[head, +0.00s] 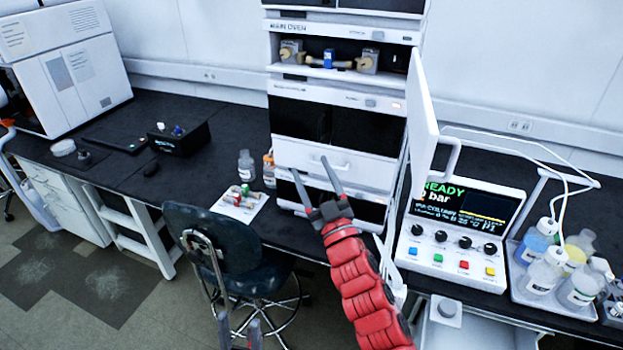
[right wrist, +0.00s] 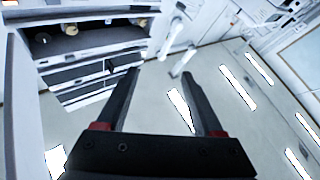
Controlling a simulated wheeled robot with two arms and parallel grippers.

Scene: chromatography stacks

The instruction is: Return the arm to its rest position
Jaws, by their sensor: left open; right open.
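My red right arm (head: 362,283) reaches up from the bottom of the head view. Its dark right gripper (head: 308,164) is open, in front of the lower white drawer of the instrument stack (head: 335,160). The right wrist view also shows the right gripper (right wrist: 163,73), with two dark fingers apart and nothing between them. At the bottom edge of the head view, the fingertips of my left gripper (head: 239,331) show apart, in front of the chair. The rest of the left arm is out of view.
The main oven (head: 340,73) has its white door (head: 422,130) swung out to the right. A control unit (head: 462,225) reading READY and a bottle tray (head: 540,300) stand right. A chair (head: 215,240), small bottles (head: 246,166) and a white card (head: 226,211) are left.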

